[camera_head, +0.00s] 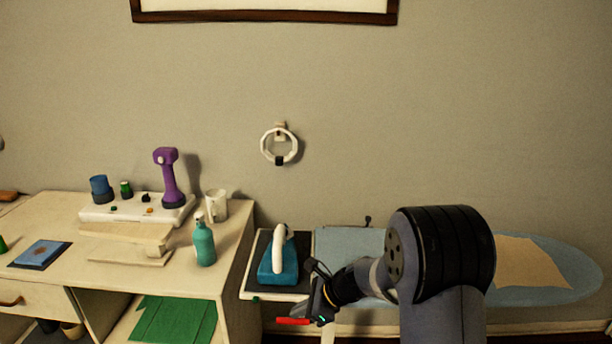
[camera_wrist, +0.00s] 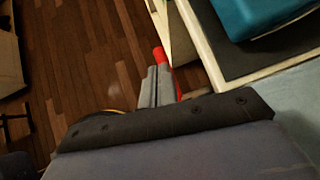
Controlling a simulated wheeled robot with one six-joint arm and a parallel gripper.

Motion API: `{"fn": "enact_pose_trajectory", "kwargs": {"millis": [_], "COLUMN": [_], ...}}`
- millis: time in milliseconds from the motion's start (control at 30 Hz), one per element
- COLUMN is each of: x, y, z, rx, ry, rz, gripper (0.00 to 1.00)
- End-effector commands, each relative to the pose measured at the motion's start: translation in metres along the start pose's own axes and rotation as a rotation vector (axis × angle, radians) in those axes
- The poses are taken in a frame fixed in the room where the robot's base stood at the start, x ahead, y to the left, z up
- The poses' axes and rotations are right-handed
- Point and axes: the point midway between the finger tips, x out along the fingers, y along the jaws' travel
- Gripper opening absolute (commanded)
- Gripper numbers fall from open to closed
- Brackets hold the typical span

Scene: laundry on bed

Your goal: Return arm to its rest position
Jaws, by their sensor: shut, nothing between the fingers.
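My arm reaches up from the bottom right in the head view and bends to the left. My gripper (camera_head: 296,321) has red fingertips and is in front of the ironing board's left end, just below the iron. In the wrist view my gripper (camera_wrist: 161,58) shows its fingers together, with nothing between them, above the wooden floor. The teal iron (camera_head: 277,262) with a white handle rests on a dark pad at the board's left end. Part of the iron (camera_wrist: 262,18) shows at the top right of the wrist view.
The ironing board (camera_head: 345,240) runs right along the wall, with a beige cloth (camera_head: 533,262) on it. A desk (camera_head: 226,262) at left holds a teal spray bottle (camera_head: 204,243), a white mug (camera_head: 216,204) and a purple device (camera_head: 170,180). A white ring (camera_head: 263,146) hangs on the wall.

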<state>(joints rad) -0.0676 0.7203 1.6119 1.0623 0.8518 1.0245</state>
Motion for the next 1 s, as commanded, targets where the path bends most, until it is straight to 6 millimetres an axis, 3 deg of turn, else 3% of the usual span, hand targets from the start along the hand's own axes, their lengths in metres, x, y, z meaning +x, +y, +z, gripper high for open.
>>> {"fn": "enact_pose_trajectory", "kwargs": {"millis": [633, 1000], "x": [-0.018, -0.023], "y": [-0.006, -0.007], "z": [-0.012, -0.012], "rx": [0.003, 0.012], "ry": [-0.260, -0.319], "rz": [-0.035, -0.032], "gripper": [0.00, 0.00]}}
